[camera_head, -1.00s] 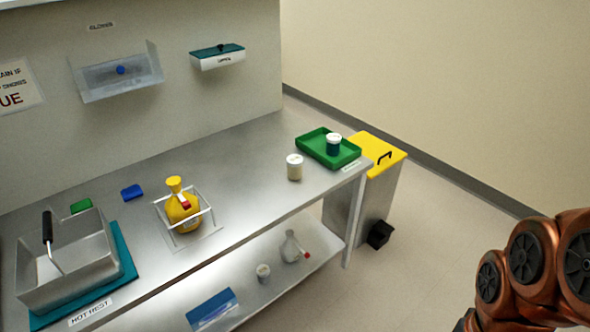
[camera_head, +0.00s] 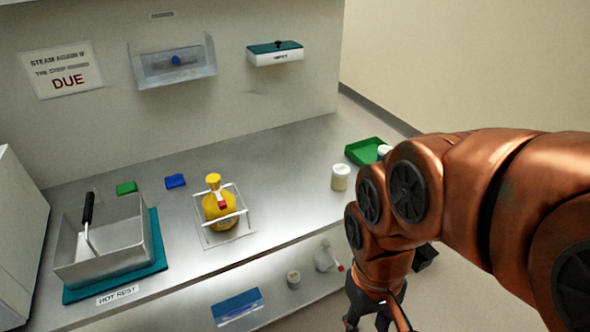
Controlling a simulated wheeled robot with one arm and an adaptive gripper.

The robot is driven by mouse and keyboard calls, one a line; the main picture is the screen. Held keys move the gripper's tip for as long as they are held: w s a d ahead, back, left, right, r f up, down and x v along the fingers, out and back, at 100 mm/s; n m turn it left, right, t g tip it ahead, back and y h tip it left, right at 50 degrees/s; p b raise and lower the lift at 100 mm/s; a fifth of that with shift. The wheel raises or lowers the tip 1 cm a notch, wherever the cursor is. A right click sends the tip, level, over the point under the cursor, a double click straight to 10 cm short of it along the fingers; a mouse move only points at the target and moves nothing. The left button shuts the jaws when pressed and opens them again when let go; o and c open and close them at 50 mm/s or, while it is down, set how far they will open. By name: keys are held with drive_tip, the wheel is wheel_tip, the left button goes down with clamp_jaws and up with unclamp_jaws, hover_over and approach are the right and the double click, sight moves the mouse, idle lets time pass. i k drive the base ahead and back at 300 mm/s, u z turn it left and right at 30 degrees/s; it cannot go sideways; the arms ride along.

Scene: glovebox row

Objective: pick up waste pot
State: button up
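No label that says waste pot is readable. A white-lidded pot (camera_head: 340,177) stands upright on the steel bench, left of my arm. A second white-lidded pot (camera_head: 384,150) stands in the green tray (camera_head: 362,150), mostly hidden by my arm. A small lidded pot (camera_head: 293,279) stands on the lower shelf. My gripper (camera_head: 375,318) hangs at the bottom edge in front of the bench, apart from all the pots. Its fingertips are cut off by the frame, so its opening is unclear.
A yellow flask (camera_head: 217,205) sits in a wire frame on the bench. A steel basin (camera_head: 105,245) stands on a teal mat at the left. A white bottle (camera_head: 324,257) and a blue box (camera_head: 237,305) are on the lower shelf. The bench's back middle is clear.

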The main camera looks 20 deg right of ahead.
sight(340, 171)
drive_tip(key=u, duration=0.15)
drive_tip(key=i, duration=0.9)
drive_tip(key=z, duration=0.15)
